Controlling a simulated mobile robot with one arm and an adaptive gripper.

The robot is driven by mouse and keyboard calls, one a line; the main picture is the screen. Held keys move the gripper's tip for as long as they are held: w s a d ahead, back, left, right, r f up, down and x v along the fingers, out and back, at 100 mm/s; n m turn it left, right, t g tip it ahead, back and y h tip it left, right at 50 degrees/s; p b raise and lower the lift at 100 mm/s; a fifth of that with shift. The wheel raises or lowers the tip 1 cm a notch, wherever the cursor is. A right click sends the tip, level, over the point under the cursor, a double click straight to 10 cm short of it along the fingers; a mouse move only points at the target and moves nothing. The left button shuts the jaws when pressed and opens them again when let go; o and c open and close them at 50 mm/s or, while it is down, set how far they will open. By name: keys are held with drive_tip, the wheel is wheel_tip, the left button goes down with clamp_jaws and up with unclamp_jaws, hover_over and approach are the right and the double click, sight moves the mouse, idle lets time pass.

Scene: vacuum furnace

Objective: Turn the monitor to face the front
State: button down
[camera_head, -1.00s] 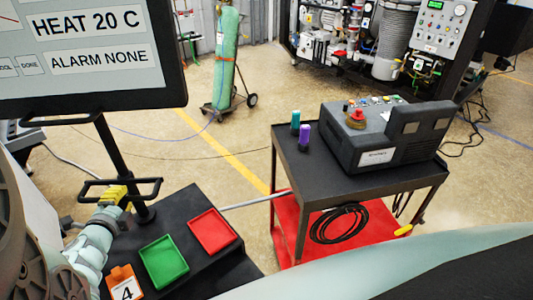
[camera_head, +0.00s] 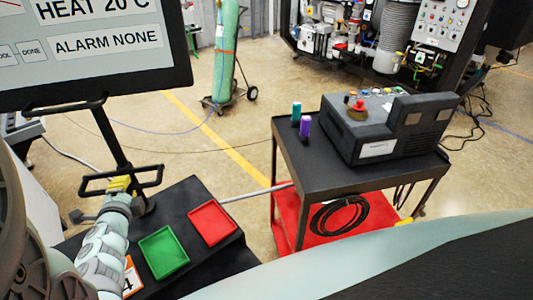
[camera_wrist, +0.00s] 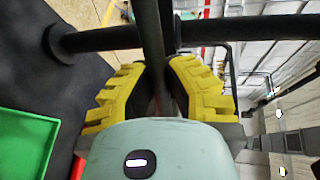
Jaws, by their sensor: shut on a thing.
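The monitor (camera_head: 100,62) is at the top left of the head view, cut off by the picture's edge. Its screen shows "HEAT 20 C" and "ALARM NONE". It stands on a dark post with a black handle frame (camera_head: 152,182) below the screen. My gripper (camera_head: 121,184) is at this handle, its yellow fingers shut on it. In the wrist view, the yellow fingers of my gripper (camera_wrist: 155,88) close around a dark bar of the handle (camera_wrist: 152,35). The exact contact is partly hidden.
A green tray (camera_head: 164,252) and a red tray (camera_head: 213,222) lie on the black surface below the monitor. A numbered orange card (camera_head: 133,283) is partly covered by my arm. A cart (camera_head: 290,157) with a control box (camera_head: 390,140) stands right. Floor lies between.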

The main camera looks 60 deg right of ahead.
sight(142, 186)
drive_tip(key=n+y+b, duration=0.1)
drive_tip(key=d+t+y+b, duration=0.1)
drive_tip(key=s+d+n+t+b, duration=0.1)
drive_tip(key=shift+d+f+n+y+b, duration=0.1)
drive_tip(key=shift+f+n+y+b, duration=0.2)
drive_tip(key=shift+y+b, duration=0.1)
drive_tip(key=y+b, duration=0.1)
drive_tip(key=d+n+y+b, duration=0.1)
drive_tip(key=b, duration=0.1)
drive_tip(key=n+t+b, duration=0.1)
drive_tip(key=shift+s+d+r+y, duration=0.15)
drive_tip(key=shift+d+r+y, duration=0.1)
drive_tip(key=shift+y, duration=0.15)
drive_tip(key=shift+r, duration=0.1)
drive_tip(key=c, duration=0.9)
unclamp_jaws()
drive_tip(key=shift+c, duration=0.2)
drive_tip(key=v, duration=1.2)
